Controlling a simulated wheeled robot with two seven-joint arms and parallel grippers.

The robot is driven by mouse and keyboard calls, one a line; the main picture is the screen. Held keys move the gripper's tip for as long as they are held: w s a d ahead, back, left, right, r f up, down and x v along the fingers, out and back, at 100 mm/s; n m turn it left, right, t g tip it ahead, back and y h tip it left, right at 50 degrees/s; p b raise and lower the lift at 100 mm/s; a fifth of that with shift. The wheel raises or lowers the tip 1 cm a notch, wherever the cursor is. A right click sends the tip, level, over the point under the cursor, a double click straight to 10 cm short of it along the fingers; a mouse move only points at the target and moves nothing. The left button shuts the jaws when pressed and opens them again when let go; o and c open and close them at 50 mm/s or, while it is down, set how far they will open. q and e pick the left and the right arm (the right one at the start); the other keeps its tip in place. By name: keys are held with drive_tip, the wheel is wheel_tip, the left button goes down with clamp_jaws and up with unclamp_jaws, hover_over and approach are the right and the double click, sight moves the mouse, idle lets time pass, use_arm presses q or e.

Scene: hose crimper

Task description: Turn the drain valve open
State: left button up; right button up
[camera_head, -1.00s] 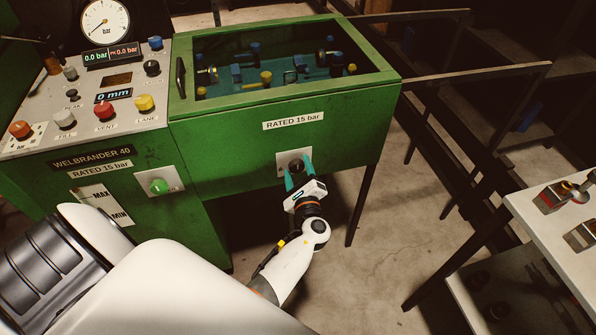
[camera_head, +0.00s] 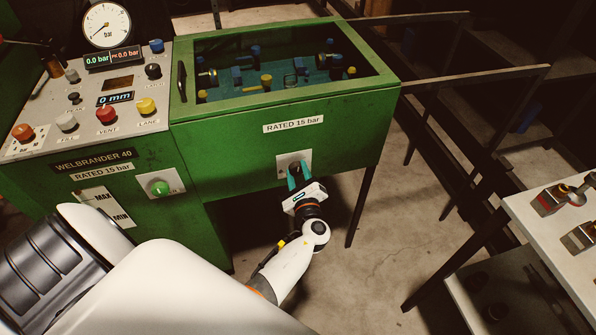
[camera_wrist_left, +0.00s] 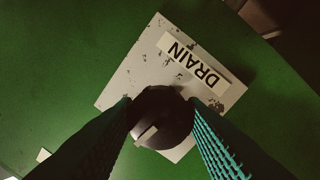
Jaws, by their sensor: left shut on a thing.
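The drain valve's dark round knob (camera_wrist_left: 162,117) sits on a worn light plate (camera_wrist_left: 140,70) marked DRAIN, on the green front of the machine. A pale bar or mark shows on the knob face, slanted in the left wrist view. In the head view the plate (camera_head: 308,157) is below the RATED 15 bar label. My left gripper (camera_head: 299,174) has its teal fingers on both sides of the knob, shut on it; the fingers also show in the left wrist view (camera_wrist_left: 163,125). The knob is mostly hidden by the fingers in the head view. My right gripper is not in view.
The green machine has a glass-topped chamber (camera_head: 290,65) and a control panel (camera_head: 85,95) with coloured knobs and a gauge (camera_head: 106,25). A green knob (camera_head: 159,187) is left of the drain. A white table (camera_head: 560,235) stands at the right. The floor between is clear.

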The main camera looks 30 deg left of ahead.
use_arm(q)
drive_tip(key=m+p, duration=0.3)
drive_tip(key=m, duration=0.1)
drive_tip(key=shift+r, duration=0.15)
drive_tip(key=m+p, duration=0.3)
drive_tip(key=m, duration=0.1)
drive_tip(key=shift+m+g, duration=0.3)
drive_tip(key=shift+g, duration=0.1)
drive_tip(key=m+p, duration=0.2)
drive_tip(key=m, duration=0.1)
drive_tip(key=m+p, duration=0.1)
drive_tip(key=m, duration=0.2)
drive_tip(key=shift+g+p, duration=0.3)
drive_tip(key=shift+p, duration=0.1)
drive_tip(key=shift+m, duration=0.5)
drive_tip(key=o, duration=1)
drive_tip(key=shift+y, duration=0.3)
